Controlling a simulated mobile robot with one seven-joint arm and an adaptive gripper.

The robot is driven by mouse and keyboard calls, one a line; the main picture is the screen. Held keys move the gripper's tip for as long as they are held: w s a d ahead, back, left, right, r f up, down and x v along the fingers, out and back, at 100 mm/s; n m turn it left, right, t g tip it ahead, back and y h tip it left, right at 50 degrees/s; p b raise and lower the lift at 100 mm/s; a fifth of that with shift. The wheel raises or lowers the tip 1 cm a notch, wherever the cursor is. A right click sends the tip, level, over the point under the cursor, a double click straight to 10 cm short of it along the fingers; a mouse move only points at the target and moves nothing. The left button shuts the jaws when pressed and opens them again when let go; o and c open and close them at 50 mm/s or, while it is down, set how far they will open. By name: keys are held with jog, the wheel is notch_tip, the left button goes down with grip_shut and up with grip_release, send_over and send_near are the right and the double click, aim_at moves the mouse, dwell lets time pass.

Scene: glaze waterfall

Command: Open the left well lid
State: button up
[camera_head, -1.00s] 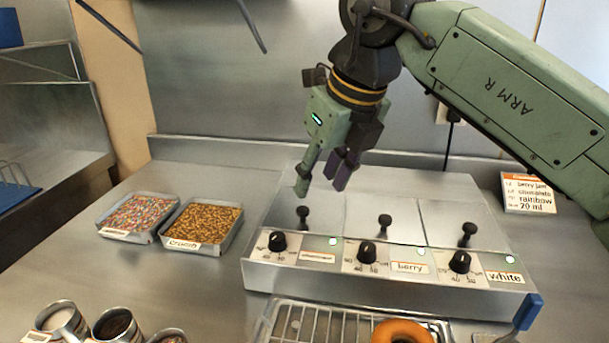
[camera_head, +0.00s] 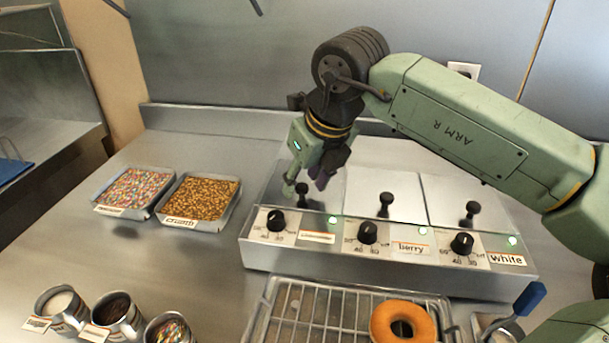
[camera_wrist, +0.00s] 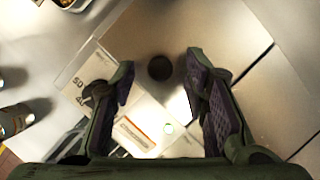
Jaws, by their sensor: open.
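The left well lid (camera_head: 327,187) is a flat metal plate, lying shut on the left of the steel warmer unit. Its black knob handle (camera_head: 302,190) stands near the front edge. My gripper (camera_head: 305,187) is open and low over this lid, just behind and around the knob as seen from the head; contact cannot be told. In the wrist view the round knob top (camera_wrist: 160,68) shows between the two open fingers, a little beyond their tips, with nothing held. Part of the lid is hidden by my gripper in the head view.
The middle lid (camera_head: 372,190) and right lid (camera_head: 450,200) lie shut, each with a black knob. Dials line the unit's front. Sprinkle tray (camera_head: 152,213) and crumb tray (camera_head: 213,225) stand left. A wire rack (camera_head: 290,300) with a doughnut (camera_head: 402,322) lies in front, small cups at front left.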

jog(key=shift+w+f, duration=0.1)
jog(key=shift+f, duration=0.15)
grip_shut()
dwell(0.4)
dwell(0.4)
